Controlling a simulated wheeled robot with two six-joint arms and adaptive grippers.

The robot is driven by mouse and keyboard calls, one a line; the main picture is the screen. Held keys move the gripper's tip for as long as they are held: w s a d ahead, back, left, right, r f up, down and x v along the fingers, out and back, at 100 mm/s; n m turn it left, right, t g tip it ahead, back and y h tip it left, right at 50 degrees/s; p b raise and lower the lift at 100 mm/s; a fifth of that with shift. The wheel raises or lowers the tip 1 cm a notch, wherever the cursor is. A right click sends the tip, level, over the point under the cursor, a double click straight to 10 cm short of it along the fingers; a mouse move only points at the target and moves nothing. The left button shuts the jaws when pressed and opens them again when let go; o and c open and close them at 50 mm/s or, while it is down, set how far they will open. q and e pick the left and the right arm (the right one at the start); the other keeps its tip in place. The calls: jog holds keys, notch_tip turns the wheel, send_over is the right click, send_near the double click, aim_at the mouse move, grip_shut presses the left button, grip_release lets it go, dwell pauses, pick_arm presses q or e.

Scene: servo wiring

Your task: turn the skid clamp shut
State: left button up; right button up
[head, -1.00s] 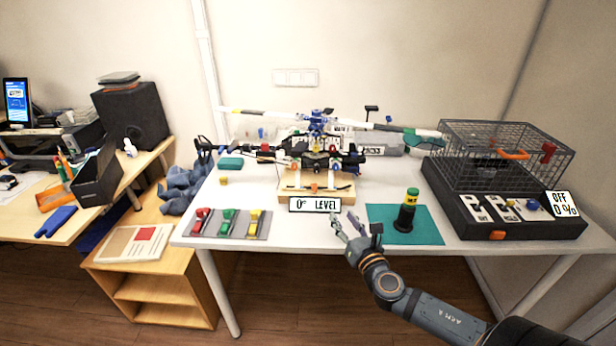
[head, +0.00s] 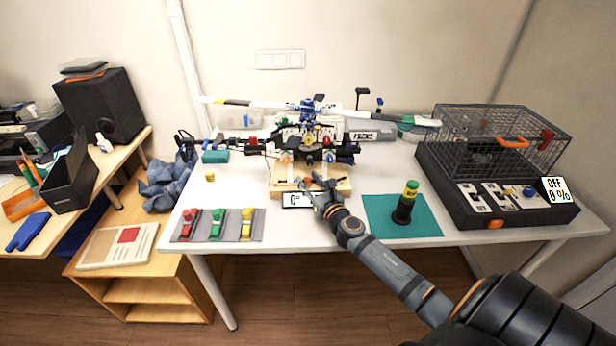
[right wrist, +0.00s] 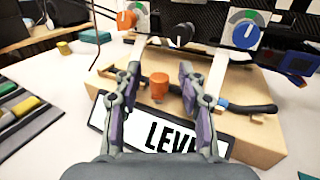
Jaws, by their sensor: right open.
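The wooden stand (head: 340,189) carries the model helicopter (head: 308,140) at the middle of the table. An orange knob, apparently the skid clamp (right wrist: 160,85), is on the stand beside a dark skid bar (right wrist: 245,107). My right gripper (right wrist: 160,68) is open, with one finger on each side of the knob in the right wrist view. Whether the fingers touch it I cannot tell. In the head view the right gripper (head: 318,186) covers part of the stand's front and the "0° LEVEL" sign (head: 291,200). My left gripper is out of view.
A grey mat (head: 257,225) with red, green and yellow clips lies at the left front. A wire cage (head: 505,140) on a black control box stands at the far right.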

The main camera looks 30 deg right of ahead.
jog(key=shift+w, duration=0.6)
jog(key=shift+c, duration=0.4)
grip_shut()
jog(key=shift+m+h+p, duration=0.5)
jog(key=shift+m+h, duration=0.1)
jog(key=shift+h, duration=0.4)
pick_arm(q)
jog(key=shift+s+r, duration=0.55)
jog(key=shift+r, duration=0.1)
pick_arm(e)
jog(key=shift+f+m+g+h, duration=0.1)
jog(key=shift+m+g+h, duration=0.5)
jog(key=shift+m+h, duration=0.5)
jog(key=shift+o, duration=0.4)
grip_release()
